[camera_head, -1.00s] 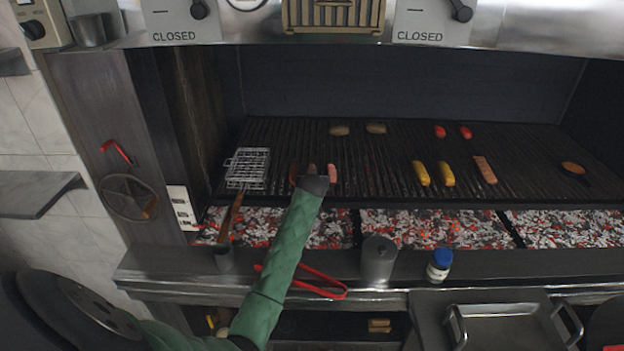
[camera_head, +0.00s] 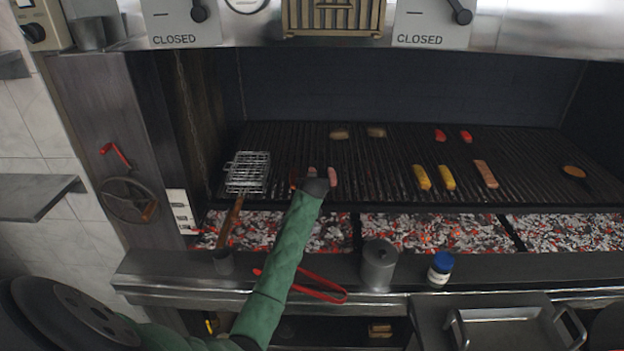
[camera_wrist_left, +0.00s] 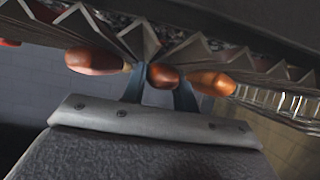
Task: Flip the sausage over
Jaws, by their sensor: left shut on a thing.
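Three sausages lie side by side at the front left of the grill grate (camera_head: 370,165). In the head view my left gripper (camera_head: 317,184) reaches in from the front and partly hides them. The middle sausage (camera_head: 311,171) shows just past the gripper, with the pink right sausage (camera_head: 333,176) beside it. In the left wrist view the two fingers (camera_wrist_left: 160,88) of my left gripper are shut around the middle sausage (camera_wrist_left: 163,76). The other sausages show outside the fingers, one on the left (camera_wrist_left: 92,61) and one on the right (camera_wrist_left: 212,83). My right gripper is not in view.
A wire grill basket (camera_head: 247,172) lies left of the sausages. Glowing coals (camera_head: 437,232) lie below the grate's front edge. Corn (camera_head: 421,177) and other food lie further right. Red tongs (camera_head: 320,290), a metal canister (camera_head: 379,265) and a blue-capped jar (camera_head: 440,268) are at the front ledge.

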